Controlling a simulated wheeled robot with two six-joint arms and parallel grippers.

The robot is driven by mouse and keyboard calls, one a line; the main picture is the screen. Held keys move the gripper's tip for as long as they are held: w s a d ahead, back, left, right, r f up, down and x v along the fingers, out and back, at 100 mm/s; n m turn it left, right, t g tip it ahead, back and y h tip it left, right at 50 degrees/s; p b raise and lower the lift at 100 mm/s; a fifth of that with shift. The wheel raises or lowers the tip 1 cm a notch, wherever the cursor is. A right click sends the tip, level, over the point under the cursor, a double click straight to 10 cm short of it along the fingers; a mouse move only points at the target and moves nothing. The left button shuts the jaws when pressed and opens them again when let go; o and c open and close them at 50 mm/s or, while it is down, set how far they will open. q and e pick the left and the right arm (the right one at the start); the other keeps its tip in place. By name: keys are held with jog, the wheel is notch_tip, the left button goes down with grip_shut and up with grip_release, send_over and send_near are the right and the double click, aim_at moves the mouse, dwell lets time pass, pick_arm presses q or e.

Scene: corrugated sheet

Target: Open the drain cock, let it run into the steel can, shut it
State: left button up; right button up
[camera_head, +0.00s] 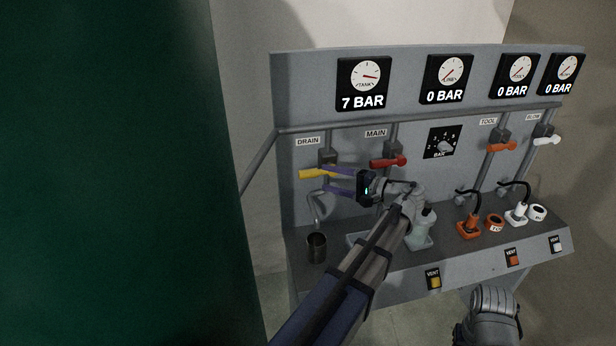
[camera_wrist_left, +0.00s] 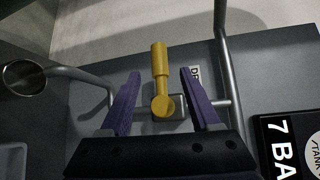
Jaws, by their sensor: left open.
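The drain cock has a yellow lever (camera_head: 314,173) under the DRAIN label, lying roughly level and pointing left in the head view. The lever also shows in the left wrist view (camera_wrist_left: 160,62). My left gripper (camera_head: 326,178) is open, with its purple fingers reaching toward the cock. In the left wrist view the lever lies between the two spread fingers (camera_wrist_left: 160,74), with a gap on each side. The steel can (camera_head: 317,248) stands on the bench ledge below the drain's curved spout (camera_head: 318,208). The can's round mouth shows at the left of the wrist view (camera_wrist_left: 22,76).
The red MAIN lever (camera_head: 388,161) is close to the right of my left gripper. A pipe (camera_head: 258,162) slopes down at the panel's left. The tank gauge (camera_head: 362,82) reads 7 BAR.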

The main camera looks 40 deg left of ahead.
aim_at(314, 176)
pick_arm(q)
jog(key=shift+s+a+f+b, duration=0.15)
jog(key=shift+a+f+b, duration=0.05)
jog(key=shift+a, duration=1.05)
jog(key=shift+s+a+f+b, duration=0.15)
jog(key=shift+a, duration=1.15)
jog(key=shift+s+a+f+b, duration=0.15)
jog(key=shift+a+f+b, duration=0.05)
jog(key=shift+a, duration=1.05)
grip_shut()
